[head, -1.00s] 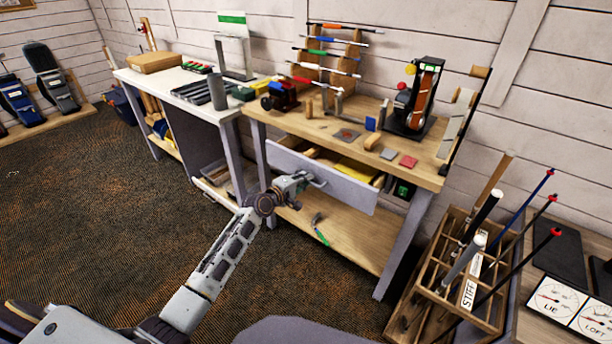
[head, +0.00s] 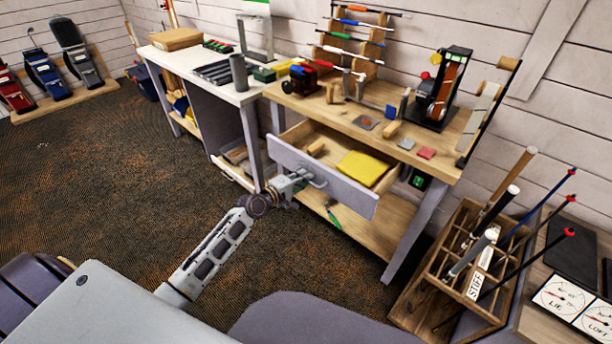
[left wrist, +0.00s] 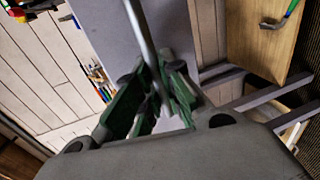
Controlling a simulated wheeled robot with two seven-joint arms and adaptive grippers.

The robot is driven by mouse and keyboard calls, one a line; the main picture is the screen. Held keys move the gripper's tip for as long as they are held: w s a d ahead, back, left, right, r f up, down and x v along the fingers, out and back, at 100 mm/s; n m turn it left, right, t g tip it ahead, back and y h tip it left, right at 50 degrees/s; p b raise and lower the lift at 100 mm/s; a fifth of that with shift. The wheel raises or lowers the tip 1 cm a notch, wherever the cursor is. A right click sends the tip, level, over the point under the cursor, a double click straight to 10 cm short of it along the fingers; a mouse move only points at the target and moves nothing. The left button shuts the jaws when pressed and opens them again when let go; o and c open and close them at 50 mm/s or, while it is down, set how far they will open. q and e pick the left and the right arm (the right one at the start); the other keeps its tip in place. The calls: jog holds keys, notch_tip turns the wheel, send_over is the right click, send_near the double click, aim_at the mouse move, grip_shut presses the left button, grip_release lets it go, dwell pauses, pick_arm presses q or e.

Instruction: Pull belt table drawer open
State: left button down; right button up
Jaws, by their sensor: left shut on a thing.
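The belt table drawer (head: 345,194) is pulled out from under the wooden table top, with its inside showing. A yellow cloth-like thing (head: 363,168) and a small wooden block lie in it. My left gripper (head: 303,178) is at the drawer's grey front, shut on its bar handle (head: 318,182). In the left wrist view the handle (left wrist: 143,40) runs between the green-padded fingers (left wrist: 150,95). The grey drawer front (left wrist: 105,30) is behind it. My right gripper is not in view.
The belt table top (head: 440,155) holds a belt sander (head: 443,90), a shaft rack and small blocks. A club crate (head: 470,260) stands at the right. A white-topped bench (head: 195,62) adjoins at the left. Carpet (head: 110,180) is clear in front.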

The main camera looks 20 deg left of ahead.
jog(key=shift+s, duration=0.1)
pick_arm(q)
jog(key=c, duration=1.6)
grip_release()
jog(key=shift+o, duration=0.4)
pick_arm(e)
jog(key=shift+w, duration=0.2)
pick_arm(q)
jog(key=v, duration=1.2)
